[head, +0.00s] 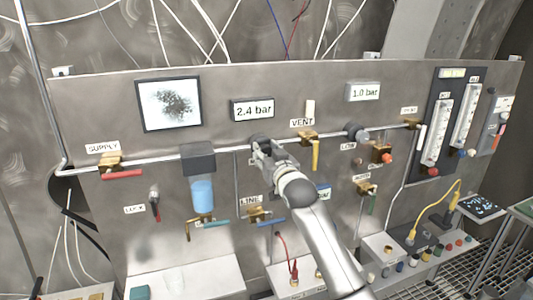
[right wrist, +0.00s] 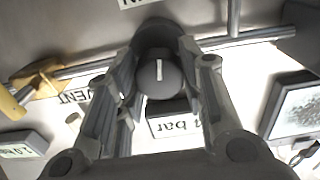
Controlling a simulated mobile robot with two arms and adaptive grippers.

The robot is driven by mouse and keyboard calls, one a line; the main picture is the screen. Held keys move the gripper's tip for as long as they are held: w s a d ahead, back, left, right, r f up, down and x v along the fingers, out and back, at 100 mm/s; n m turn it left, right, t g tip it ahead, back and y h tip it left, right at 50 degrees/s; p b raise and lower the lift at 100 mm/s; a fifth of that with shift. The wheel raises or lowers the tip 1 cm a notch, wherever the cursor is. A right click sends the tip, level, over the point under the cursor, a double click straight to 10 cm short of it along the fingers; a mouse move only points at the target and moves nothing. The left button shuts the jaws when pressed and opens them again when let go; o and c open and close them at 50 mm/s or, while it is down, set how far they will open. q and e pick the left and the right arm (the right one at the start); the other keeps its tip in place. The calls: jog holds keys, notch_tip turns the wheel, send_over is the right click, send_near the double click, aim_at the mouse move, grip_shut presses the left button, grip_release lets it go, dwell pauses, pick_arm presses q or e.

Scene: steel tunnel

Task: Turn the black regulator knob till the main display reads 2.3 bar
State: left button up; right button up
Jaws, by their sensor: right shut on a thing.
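The black regulator knob (right wrist: 160,76) shows in the right wrist view with a white pointer line on its face. It sits on the pipe below the main display (head: 252,110), which reads 2.4 bar. In the head view my right gripper (head: 262,150) covers most of the knob. The right wrist view shows the fingers (right wrist: 158,90) on both sides of the knob, shut on it. My left gripper is not in view.
A yellow-handled VENT valve (head: 315,153) is close to the right of my gripper. A blue filter bowl (head: 202,194) hangs at the left, and a red SUPPLY valve handle (head: 122,174) is further left. A second display (head: 363,91) reads 1.0 bar. A blue LINE valve (head: 262,215) is below.

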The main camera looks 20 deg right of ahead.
jog(key=shift+n, duration=1.1)
jog(key=o, duration=1)
jog(key=shift+o, duration=0.2)
jog(key=shift+s, duration=0.1)
jog(key=s, duration=1.1)
jog(key=shift+s+d, duration=0.25)
jog(key=shift+s, duration=0.15)
jog(key=shift+f, duration=0.1)
